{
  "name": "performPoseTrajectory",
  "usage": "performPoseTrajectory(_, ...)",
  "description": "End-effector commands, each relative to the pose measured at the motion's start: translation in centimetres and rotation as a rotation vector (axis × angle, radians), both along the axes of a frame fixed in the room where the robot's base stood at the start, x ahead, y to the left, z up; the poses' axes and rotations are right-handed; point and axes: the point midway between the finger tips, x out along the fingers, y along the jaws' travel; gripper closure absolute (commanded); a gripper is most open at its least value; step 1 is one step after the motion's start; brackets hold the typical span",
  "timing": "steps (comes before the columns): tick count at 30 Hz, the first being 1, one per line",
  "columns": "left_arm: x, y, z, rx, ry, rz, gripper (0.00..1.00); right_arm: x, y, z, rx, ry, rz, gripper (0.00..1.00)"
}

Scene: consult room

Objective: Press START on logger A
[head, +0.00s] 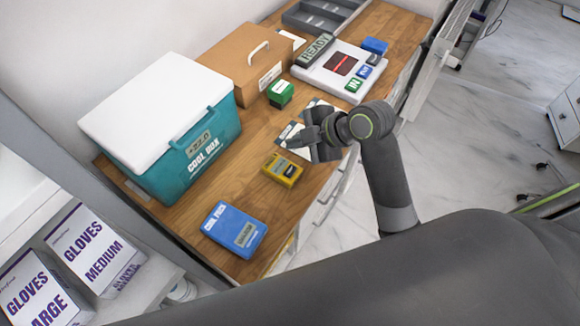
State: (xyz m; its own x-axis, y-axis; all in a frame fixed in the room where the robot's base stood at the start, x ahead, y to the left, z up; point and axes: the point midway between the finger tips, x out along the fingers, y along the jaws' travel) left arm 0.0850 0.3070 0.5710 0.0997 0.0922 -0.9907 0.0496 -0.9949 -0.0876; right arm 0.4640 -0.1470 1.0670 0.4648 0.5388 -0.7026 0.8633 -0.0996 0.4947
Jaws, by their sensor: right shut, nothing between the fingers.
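A small yellow device (283,169) with a dark display lies on the wooden counter, near the counter's front edge. It looks like a logger, but I cannot read a letter on it. My right gripper (293,141) is shut and empty. In the picture it shows just above and right of the yellow device, over some cards, and looks apart from the device. A START button cannot be made out at this size. My left gripper is not in view.
On the counter (262,204) are a teal cool box (212,150), a blue cool pack (234,229), a green box (280,94), a cardboard box with handle (245,62) and a white READY unit (338,70). Glove boxes (97,247) stand lower left. Open floor lies right.

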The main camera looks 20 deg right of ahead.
Motion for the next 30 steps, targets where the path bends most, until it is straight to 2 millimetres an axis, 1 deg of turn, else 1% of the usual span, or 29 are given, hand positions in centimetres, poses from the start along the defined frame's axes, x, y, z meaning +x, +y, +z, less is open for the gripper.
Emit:
performPoseTrajectory(11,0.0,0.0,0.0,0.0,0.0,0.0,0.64,0.2,0.2,0.2,-0.002,-0.012,0.019,1.0)
performPoseTrajectory(17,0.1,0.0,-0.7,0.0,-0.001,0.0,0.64,0.2,0.2,-0.5,-0.002,-0.012,0.019,1.0)
performPoseTrajectory(23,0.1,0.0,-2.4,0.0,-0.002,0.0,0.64,0.2,0.2,-2.4,-0.002,-0.012,0.019,1.0)
performPoseTrajectory(30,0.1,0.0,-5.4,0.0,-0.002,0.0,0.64,0.2,0.2,-5.5,-0.002,-0.012,0.017,1.0)
